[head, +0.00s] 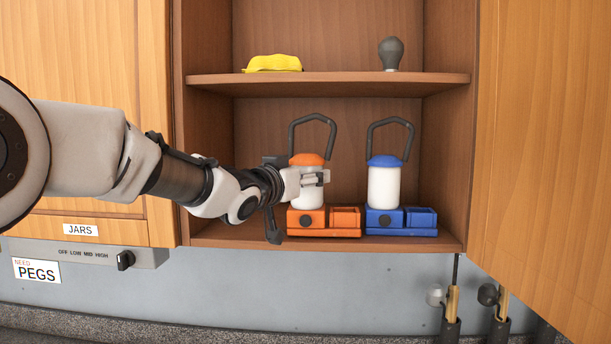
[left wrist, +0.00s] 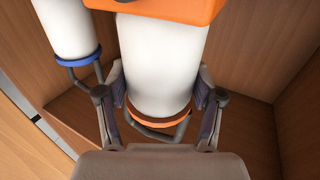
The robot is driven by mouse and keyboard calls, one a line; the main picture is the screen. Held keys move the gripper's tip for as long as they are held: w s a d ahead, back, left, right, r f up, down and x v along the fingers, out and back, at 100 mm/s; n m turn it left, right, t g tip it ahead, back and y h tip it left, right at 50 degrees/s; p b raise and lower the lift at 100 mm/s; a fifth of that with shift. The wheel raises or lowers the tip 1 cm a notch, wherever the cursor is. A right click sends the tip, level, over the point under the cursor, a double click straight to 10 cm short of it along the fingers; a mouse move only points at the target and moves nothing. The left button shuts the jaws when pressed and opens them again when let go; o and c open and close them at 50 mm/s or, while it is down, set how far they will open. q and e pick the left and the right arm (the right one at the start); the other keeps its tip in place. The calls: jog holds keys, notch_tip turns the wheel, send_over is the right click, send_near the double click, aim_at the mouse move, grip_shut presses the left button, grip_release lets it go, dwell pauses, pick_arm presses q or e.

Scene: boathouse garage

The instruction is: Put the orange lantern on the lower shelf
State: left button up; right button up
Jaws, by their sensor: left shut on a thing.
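The orange lantern (head: 307,160) stands upright on the lower shelf (head: 215,236), with a white body, an orange cap, a raised dark handle and an orange base block under it. I cannot tell whether the block is part of the lantern. My left gripper (head: 318,178) reaches in from the left and is shut on the white body. In the left wrist view, which looks upside down, the body of the orange lantern (left wrist: 160,70) lies between the two fingers of my left gripper (left wrist: 160,105). My right gripper is out of view.
A similar blue lantern (head: 384,185) stands close to the right on a blue base block (head: 400,222). The upper shelf (head: 330,85) holds a yellow item (head: 274,63) and a dark bulb-shaped item (head: 391,53). An open cabinet door (head: 545,150) is at the right.

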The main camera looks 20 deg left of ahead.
pick_arm(q)
jog(key=shift+f, duration=0.15)
jog(key=o, duration=1.6)
notch_tip(320, 180, up, 10)
